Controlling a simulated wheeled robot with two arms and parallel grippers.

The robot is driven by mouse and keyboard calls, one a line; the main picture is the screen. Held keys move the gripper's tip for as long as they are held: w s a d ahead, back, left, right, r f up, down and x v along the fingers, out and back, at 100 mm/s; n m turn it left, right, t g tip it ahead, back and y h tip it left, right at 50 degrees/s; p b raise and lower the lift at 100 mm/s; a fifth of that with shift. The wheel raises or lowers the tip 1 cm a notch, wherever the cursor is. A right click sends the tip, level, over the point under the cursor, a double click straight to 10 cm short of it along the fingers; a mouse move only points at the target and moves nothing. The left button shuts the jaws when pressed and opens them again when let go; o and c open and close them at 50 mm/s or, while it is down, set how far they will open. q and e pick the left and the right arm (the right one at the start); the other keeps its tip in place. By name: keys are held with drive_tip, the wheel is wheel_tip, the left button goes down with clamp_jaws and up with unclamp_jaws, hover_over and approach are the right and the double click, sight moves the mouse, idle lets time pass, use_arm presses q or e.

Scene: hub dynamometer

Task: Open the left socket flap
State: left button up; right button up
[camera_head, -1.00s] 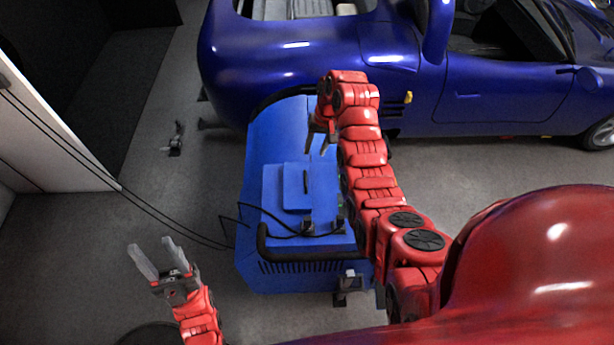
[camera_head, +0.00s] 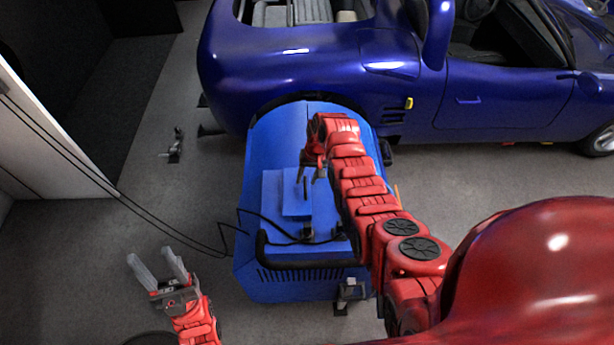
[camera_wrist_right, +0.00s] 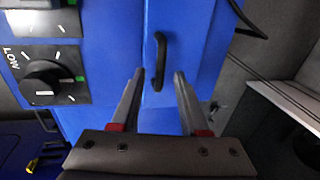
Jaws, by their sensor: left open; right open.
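The blue dynamometer (camera_head: 275,150) stands on the floor beside the car. On top of it is a raised blue panel (camera_head: 292,207) with a small black handle. In the right wrist view, this black bar handle (camera_wrist_right: 159,62) stands on a narrow blue panel (camera_wrist_right: 180,40), which looks closed. Whether this panel is the left socket flap I cannot tell for sure. My right gripper (camera_head: 310,172) is over the panel; in the wrist view its open fingers (camera_wrist_right: 160,85) point at the handle from just below, with nothing between them. My left gripper (camera_head: 157,262) is open and empty, left of the machine.
A black dial (camera_wrist_right: 44,82) marked LOW sits left of the handle. A black bar (camera_head: 310,262) runs along the machine's near edge. Black cables (camera_head: 130,205) run from the left wall to the machine. The blue car (camera_head: 300,70) stands behind.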

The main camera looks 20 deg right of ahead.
clamp_jaws()
idle(1.4)
